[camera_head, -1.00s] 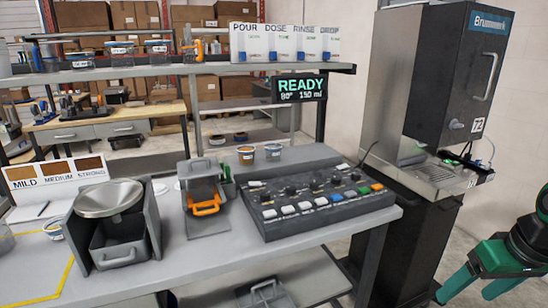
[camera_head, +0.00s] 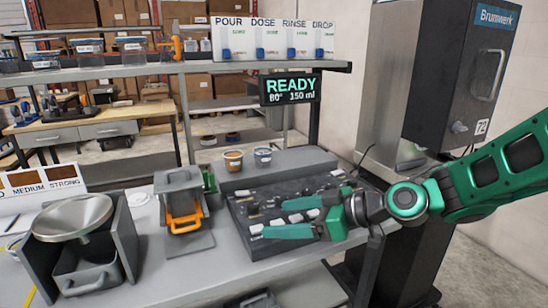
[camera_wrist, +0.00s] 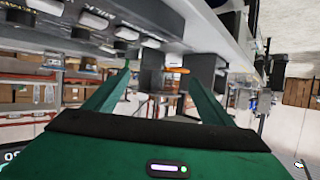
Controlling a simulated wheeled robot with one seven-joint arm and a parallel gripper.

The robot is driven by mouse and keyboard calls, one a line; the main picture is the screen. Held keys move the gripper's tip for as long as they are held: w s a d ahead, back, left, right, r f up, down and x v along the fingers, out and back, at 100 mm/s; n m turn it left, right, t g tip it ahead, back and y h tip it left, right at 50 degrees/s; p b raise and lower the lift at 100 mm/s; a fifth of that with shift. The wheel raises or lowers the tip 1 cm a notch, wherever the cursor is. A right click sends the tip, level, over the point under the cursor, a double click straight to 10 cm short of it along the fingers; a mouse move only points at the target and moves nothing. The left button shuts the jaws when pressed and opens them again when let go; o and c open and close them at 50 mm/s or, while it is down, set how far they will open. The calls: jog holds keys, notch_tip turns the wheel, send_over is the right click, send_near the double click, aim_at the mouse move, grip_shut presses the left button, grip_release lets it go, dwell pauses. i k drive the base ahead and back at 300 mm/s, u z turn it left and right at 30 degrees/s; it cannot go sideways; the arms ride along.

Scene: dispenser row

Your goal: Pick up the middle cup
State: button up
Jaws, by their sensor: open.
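Two small cups stand side by side on the raised grey ledge behind the control panel. One cup (camera_head: 233,161) is white with an orange-brown band, and the other cup (camera_head: 263,157) to its right is white with blue. No third cup is clearly seen now, so I cannot tell which is the middle one. My gripper (camera_head: 275,218) is open and empty over the panel, in front of the cups, with its fingers pointing left. In the wrist view its green fingers (camera_wrist: 158,72) are spread with nothing between them, and no cup is clearly seen.
The control panel (camera_head: 300,205) lies under my gripper. An orange-handled grey device (camera_head: 184,215) stands left of the cups, and a scale-like pan (camera_head: 72,218) further left. A READY display (camera_head: 290,88) hangs from the shelf (camera_head: 200,68) above. A dark machine (camera_head: 450,80) stands at right.

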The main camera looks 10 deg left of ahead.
aim_at(262, 155)
jog(key=u, duration=0.05)
jog(key=i, duration=1.25)
